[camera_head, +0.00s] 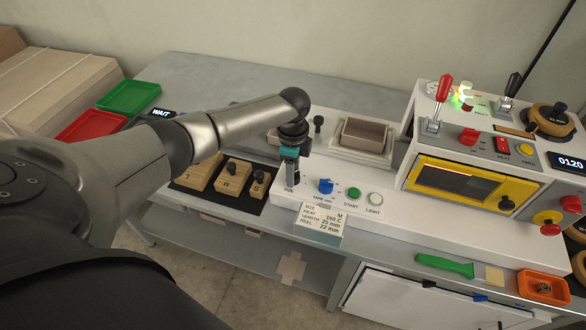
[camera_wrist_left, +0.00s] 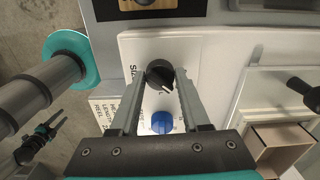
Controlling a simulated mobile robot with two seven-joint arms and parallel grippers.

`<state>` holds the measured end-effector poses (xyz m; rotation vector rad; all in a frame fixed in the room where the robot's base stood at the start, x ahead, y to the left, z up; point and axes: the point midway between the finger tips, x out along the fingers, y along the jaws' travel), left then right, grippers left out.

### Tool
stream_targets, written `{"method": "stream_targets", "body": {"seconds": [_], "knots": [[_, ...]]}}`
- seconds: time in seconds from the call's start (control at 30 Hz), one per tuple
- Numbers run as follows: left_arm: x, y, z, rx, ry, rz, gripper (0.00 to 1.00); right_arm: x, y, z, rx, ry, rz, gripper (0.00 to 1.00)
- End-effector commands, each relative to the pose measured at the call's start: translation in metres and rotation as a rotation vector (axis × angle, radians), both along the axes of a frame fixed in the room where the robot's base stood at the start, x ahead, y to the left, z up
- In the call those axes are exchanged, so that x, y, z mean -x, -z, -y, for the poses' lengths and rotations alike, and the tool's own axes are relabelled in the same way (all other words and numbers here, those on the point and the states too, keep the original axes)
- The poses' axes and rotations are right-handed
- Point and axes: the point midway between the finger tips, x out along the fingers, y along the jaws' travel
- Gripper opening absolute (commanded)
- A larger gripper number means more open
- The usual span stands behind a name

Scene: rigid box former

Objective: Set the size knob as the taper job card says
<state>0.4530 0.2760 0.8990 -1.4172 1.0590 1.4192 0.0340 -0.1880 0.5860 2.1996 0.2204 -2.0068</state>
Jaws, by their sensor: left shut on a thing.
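The size knob (camera_wrist_left: 160,72) is black and round with a white pointer line, seen in the left wrist view. The line slants toward the lower right, near a letter L. My left gripper (camera_wrist_left: 158,84) has one finger on each side of the knob and is shut on it. In the head view my left gripper (camera_head: 290,172) points down at the panel beside the SIZE label and hides the knob. The job card (camera_head: 320,223) on the panel front reads SIZE M, HEAT 160 C, with length and heel lines below.
A blue tape knob (camera_head: 326,186), green start button (camera_head: 354,193) and white light button (camera_head: 375,198) sit right of the gripper. Wooden blocks (camera_head: 231,175) marked with letters lie on a black mat to the left. A yellow-framed oven window (camera_head: 465,183) stands right.

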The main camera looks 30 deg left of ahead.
Motion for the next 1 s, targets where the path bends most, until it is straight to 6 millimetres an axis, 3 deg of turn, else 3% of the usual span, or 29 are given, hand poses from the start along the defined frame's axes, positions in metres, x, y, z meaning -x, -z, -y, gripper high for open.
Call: {"method": "stream_targets", "body": {"seconds": [0.63, 0.67, 0.9, 1.0], "knots": [[-0.0007, -0.0007, 0.0010, 0.003, 0.053, 0.002, 0.00, -0.0001, -0.0018, -0.0003, 0.000, 0.000, 0.000, 0.50], [-0.0007, -0.0007, 0.0010, 0.002, 0.053, 0.003, 0.50, -0.0001, -0.0018, -0.0004, 0.000, 0.000, 0.000, 0.50], [-0.0005, -0.0004, 0.0007, 0.002, 0.053, 0.001, 0.77, -0.0001, -0.0018, -0.0004, 0.000, 0.000, 0.000, 0.50], [-0.0004, -0.0003, 0.0005, 0.002, 0.053, 0.001, 0.77, -0.0001, -0.0018, -0.0004, 0.000, 0.000, 0.000, 0.50]]}}
